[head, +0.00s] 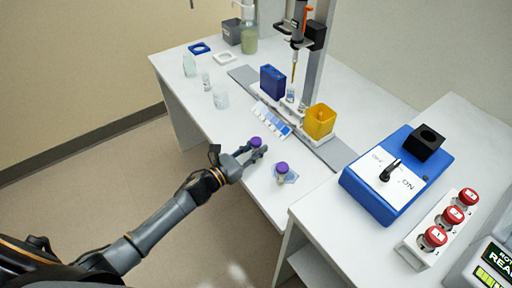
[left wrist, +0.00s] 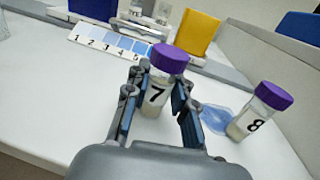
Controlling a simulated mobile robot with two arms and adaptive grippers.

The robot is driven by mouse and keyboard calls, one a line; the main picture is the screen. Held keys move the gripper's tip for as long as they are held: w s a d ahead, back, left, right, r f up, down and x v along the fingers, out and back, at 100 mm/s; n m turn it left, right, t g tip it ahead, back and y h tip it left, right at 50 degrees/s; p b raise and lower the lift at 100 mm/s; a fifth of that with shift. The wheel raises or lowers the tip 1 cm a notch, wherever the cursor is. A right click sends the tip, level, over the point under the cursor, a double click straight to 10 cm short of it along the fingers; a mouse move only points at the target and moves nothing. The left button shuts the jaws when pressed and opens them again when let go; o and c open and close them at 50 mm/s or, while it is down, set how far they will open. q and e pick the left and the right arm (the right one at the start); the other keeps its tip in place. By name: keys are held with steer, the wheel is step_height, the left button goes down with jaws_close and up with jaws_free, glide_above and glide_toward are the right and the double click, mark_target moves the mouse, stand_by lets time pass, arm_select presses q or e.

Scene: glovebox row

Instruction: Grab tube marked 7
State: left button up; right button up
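The tube marked 7 (left wrist: 158,88) has a purple cap and a clear body with pale contents. It stands upright on the white bench, and its cap also shows in the head view (head: 256,141). My left gripper (left wrist: 160,92) has one finger on each side of this tube; it looks open, with narrow gaps beside the tube. In the head view my left gripper (head: 254,152) is near the bench's front edge. The tube marked 8 (left wrist: 258,112), also purple-capped, stands to the right by a blue patch; it shows in the head view (head: 281,172). My right gripper is not in view.
A numbered blue strip (head: 271,119) lies behind the tubes. A yellow container (head: 319,122) and a blue container (head: 272,82) stand by the dispenser rail. A blue switch box (head: 365,190) and several red-capped items are on the right bench. Glassware stands at the far left.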

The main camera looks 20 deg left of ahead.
arm_select(q)
jaws_close()
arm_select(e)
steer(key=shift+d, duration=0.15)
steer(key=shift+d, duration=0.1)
arm_select(q)
steer(key=shift+r, duration=0.15)
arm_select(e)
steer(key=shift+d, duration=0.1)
